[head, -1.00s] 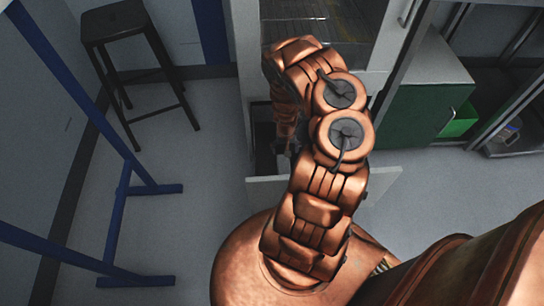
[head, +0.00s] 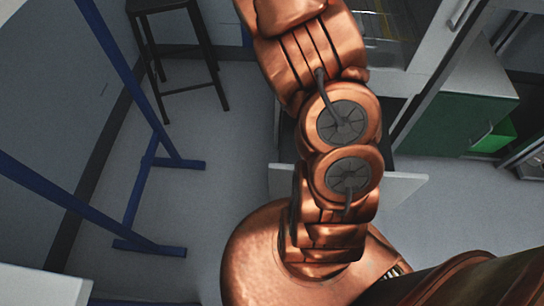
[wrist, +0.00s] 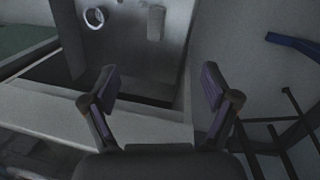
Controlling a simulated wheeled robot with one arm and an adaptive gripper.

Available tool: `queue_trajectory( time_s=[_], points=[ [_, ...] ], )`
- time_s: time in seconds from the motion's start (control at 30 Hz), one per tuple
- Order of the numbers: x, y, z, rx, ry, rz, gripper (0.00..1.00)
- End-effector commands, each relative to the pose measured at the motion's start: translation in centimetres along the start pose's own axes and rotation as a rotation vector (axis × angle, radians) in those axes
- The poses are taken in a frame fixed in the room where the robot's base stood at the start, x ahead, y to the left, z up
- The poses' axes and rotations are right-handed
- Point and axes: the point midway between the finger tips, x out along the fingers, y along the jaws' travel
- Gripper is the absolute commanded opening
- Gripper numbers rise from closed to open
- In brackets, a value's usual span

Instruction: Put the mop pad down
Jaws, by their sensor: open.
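I cannot make out a mop pad in either view. My gripper (wrist: 160,78) is open in the wrist view, its two dark fingers apart with nothing between them. Below it is an open drawer with a pale front (wrist: 60,112) and a dark interior. The drawer's white front also shows in the head view (head: 402,188), partly hidden behind my arm. In the wrist view, a white ring (wrist: 94,18) and a pale oblong thing (wrist: 156,22) lie beyond the fingers; I cannot tell what they are. My gripper is not visible in the head view.
A black stool (head: 178,50) stands at the upper left. A blue frame (head: 150,170) is at the left. A green-fronted cabinet (head: 440,120) with a bright green bin (head: 494,137) is at the right. The grey floor (head: 225,190) between frame and drawer is clear.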

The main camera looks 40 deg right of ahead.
Motion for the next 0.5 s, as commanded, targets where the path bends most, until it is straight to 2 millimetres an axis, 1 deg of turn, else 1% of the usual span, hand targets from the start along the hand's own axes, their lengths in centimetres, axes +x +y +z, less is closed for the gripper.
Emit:
queue_trajectory(
  time_s=[0.03, 0.17, 0.2, 0.37, 0.5],
  points=[
    [-1.6, -0.9, 0.9, -0.017, 0.005, -0.004, 0.87],
    [-4.9, -2.8, 3.9, -0.054, -0.002, -0.017, 0.87],
    [-5.8, -3.4, 4.9, -0.067, -0.007, -0.023, 0.87],
    [-9.1, -5.6, 9.2, -0.129, -0.019, -0.043, 0.87],
    [-11.4, -7.1, 13.4, -0.195, -0.035, -0.060, 0.87]
  ],
)
